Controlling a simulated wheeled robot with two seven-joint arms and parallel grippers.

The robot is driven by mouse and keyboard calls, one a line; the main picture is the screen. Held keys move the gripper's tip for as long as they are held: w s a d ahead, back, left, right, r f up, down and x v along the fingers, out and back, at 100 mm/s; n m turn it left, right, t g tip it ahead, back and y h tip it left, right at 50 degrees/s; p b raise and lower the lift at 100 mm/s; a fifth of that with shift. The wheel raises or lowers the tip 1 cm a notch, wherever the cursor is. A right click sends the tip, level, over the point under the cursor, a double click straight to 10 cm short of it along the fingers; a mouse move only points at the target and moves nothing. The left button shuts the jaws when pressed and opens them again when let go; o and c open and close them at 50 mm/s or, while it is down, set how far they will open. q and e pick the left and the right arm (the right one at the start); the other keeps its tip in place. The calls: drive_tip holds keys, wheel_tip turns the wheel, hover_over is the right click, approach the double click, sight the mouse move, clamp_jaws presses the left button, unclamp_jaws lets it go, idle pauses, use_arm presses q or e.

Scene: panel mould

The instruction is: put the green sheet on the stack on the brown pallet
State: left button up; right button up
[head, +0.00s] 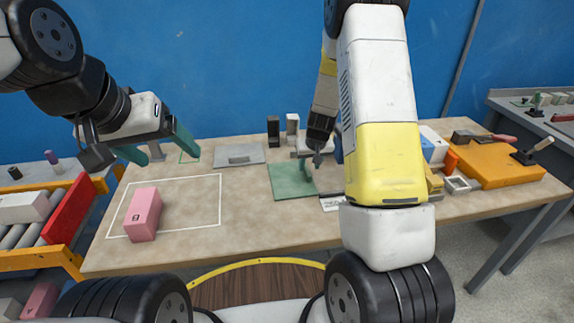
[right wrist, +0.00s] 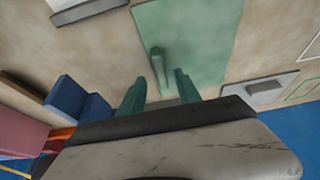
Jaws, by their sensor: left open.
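The green sheet (head: 288,184) lies flat on the table in the middle of the head view. In the right wrist view the sheet (right wrist: 205,35) bears an upright green handle (right wrist: 157,62). My right gripper (right wrist: 159,90) is open, with its fingers apart, close to the handle; I cannot tell whether the handle is between them. In the head view my right gripper (head: 309,163) is over the sheet, partly hidden by my arm. My left gripper (head: 155,147) is open and empty above the table's left end.
A pink block (head: 144,213) sits in a white outline on the left. A grey plate (head: 239,154) lies left of the sheet. Black and white blocks (head: 273,130) stand behind. An orange board (head: 495,165) with tools is at the right. The front middle is clear.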

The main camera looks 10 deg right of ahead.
sight(308, 170)
drive_tip(key=x, duration=0.3)
drive_tip(key=shift+w+f, duration=0.1)
drive_tip(key=shift+f, duration=0.25)
clamp_jaws()
drive_tip(key=shift+r, duration=0.1)
